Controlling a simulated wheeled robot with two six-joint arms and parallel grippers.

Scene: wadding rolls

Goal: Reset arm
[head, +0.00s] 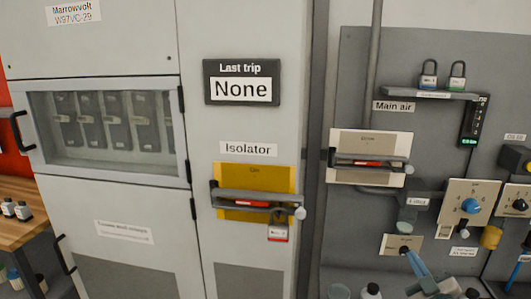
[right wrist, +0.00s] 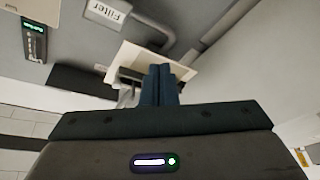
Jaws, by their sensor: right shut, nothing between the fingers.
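My right gripper (head: 409,257) is low at the right in the head view, in front of the grey panel, with its blue fingers together and pointing up and left. In the right wrist view its fingers (right wrist: 159,85) are shut and empty. Beyond the fingertips there is the pale plate of the main air handle (right wrist: 187,71), seen upside down. I cannot tell the exact gap. My left gripper is not in view.
The yellow isolator plate (head: 228,171) carries a lever with a hanging padlock and red-edged tag (head: 278,233). The main air plate (head: 345,143) has a horizontal handle. Two padlocks (head: 429,80) stand on a shelf (head: 400,92). Dial plates (head: 484,190) crowd the right.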

